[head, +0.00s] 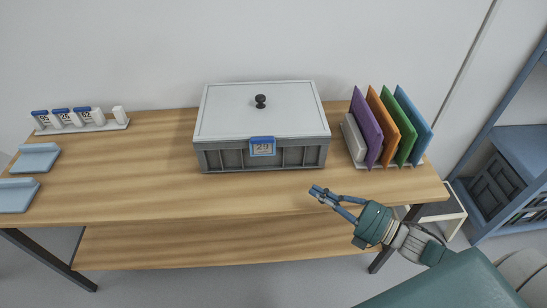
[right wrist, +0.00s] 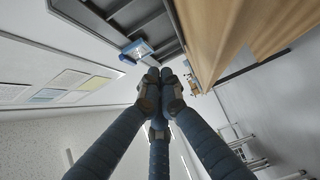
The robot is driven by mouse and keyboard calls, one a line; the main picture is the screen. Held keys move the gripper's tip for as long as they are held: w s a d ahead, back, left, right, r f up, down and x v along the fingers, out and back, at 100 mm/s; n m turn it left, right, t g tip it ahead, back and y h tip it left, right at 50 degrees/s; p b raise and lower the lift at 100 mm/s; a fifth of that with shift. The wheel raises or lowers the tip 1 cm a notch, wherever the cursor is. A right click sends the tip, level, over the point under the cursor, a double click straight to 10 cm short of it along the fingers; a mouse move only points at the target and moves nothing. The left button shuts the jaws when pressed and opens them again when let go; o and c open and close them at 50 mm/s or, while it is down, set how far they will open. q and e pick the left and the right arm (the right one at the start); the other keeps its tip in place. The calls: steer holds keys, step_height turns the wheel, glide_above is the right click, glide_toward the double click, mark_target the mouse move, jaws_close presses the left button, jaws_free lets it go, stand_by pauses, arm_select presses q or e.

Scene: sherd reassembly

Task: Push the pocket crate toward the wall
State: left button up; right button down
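The pocket crate (head: 228,158) is a grey ribbed box at the middle of the table, with a pale lid and a dark round knob. A blue-topped tag (head: 262,147) reading 29 hangs on its front; it also shows in the right wrist view (right wrist: 137,50). My right gripper (head: 316,191) is just in front of the crate's front right corner, over the table's front part, apart from the crate in the head view. Its fingertips (right wrist: 163,82) meet with nothing between them. My left gripper is out of view.
The wooden table (head: 150,190) has bare wood left and in front of the crate. A rack of coloured boards (head: 387,128) stands right, a row of labelled vials (head: 80,121) back left, blue trays (head: 36,158) at the left edge. The white wall (head: 160,50) is behind.

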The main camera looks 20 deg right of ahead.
glide_toward(270, 158)
steer(key=a+p, duration=0.1)
steer(key=a, duration=0.2)
steer(key=shift+a+r, duration=0.2)
steer(key=shift+w+d, duration=0.2)
steer(key=shift+w, duration=1)
steer(key=shift+w+d+f, duration=0.15)
steer(key=shift+w, duration=0.55)
